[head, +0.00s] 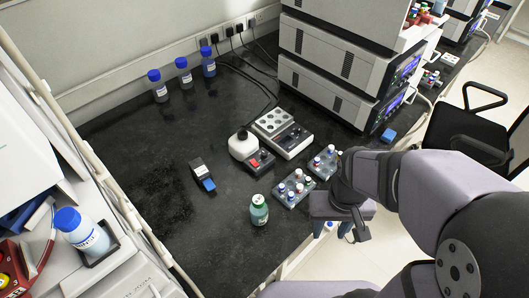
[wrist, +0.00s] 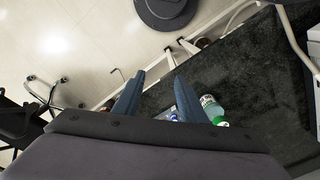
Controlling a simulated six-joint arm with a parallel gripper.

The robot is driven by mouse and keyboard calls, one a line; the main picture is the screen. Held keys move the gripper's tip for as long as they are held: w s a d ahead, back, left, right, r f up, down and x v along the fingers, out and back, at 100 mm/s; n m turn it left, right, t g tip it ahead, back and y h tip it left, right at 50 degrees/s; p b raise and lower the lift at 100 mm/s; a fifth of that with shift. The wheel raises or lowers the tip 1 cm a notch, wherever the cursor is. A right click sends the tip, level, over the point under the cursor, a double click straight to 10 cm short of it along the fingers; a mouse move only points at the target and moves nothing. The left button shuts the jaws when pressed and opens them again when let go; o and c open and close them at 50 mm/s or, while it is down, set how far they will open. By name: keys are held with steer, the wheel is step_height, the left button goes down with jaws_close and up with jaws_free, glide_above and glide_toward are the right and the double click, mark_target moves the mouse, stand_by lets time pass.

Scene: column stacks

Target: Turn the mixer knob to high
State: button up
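A small mixer (head: 243,146) with a rounded white body and a dark top stands mid-bench in the head view. Its dark front (head: 261,161) carries a red switch; the knob is too small to make out, and its setting cannot be read. My gripper (wrist: 160,76) is open and empty in the wrist view, its two blue-grey fingers apart. In the head view it is at the bench's front right edge, well to the right of the mixer and apart from it. The mixer does not show in the wrist view.
A block heater (head: 283,132) stands right beside the mixer. Vial racks (head: 294,188) and a green-liquid bottle (head: 259,210) lie between mixer and front edge. A small black device (head: 202,175) is left. Stacked grey instruments (head: 335,75) stand behind right. The left bench is mostly clear.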

steer(key=w+a+t+b, duration=0.1)
steer(key=w+a, duration=0.2)
steer(key=w, duration=0.8)
steer(key=t+b, duration=0.3)
steer(key=t, duration=0.1)
glide_toward(265, 153)
steer(key=shift+p+x, duration=1.2)
steer(key=shift+x, duration=3)
steer(key=shift+c, duration=0.3)
steer(key=shift+g, duration=0.3)
jaws_close()
